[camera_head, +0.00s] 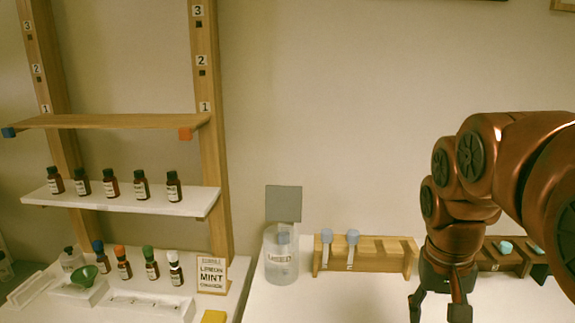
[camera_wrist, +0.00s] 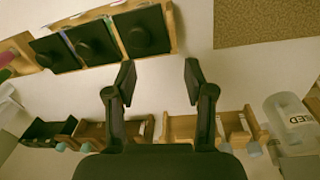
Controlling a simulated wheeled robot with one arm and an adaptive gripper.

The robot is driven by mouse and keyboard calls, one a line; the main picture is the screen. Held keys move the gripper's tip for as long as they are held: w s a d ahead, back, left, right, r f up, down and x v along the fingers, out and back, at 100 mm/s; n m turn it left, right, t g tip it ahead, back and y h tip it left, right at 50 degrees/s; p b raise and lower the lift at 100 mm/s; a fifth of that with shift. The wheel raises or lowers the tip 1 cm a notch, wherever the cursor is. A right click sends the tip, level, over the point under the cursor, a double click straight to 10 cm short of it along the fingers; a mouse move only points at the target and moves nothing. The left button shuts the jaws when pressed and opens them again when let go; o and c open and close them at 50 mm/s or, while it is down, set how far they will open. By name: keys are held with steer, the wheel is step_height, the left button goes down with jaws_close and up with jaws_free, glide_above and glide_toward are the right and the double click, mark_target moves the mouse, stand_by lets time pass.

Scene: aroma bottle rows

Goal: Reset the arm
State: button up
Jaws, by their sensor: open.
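My gripper (camera_head: 438,306) hangs at the right of the head view, fingers pointing down, in front of the wooden racks. In the wrist view my gripper (camera_wrist: 158,80) shows its two black fingers spread apart, with nothing between them. My copper-coloured arm reaches in from the right edge and hides part of the racks. Below the fingers in the wrist view is bare white table (camera_wrist: 160,85).
A wooden rack (camera_head: 385,254) holds blue-capped droppers; a clear jar (camera_head: 281,262) marked USED stands left of it. Shelves with dark bottles (camera_head: 111,184) fill the left. A holder with black square pieces (camera_wrist: 95,42) lies at the wrist view's top left.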

steer(key=s+a+f+n+g+p, duration=0.1)
steer(key=s+f, duration=0.3)
steer(key=s, duration=0.4)
steer(key=s+a+f+n+y+p, duration=0.1)
steer(key=s+a+f, duration=0.3)
steer(key=s, duration=0.4)
steer(key=shift+s+a+n+g+p, duration=0.25)
steer(key=shift+a+n+g+p, duration=0.15)
steer(key=shift+n+p, duration=0.3)
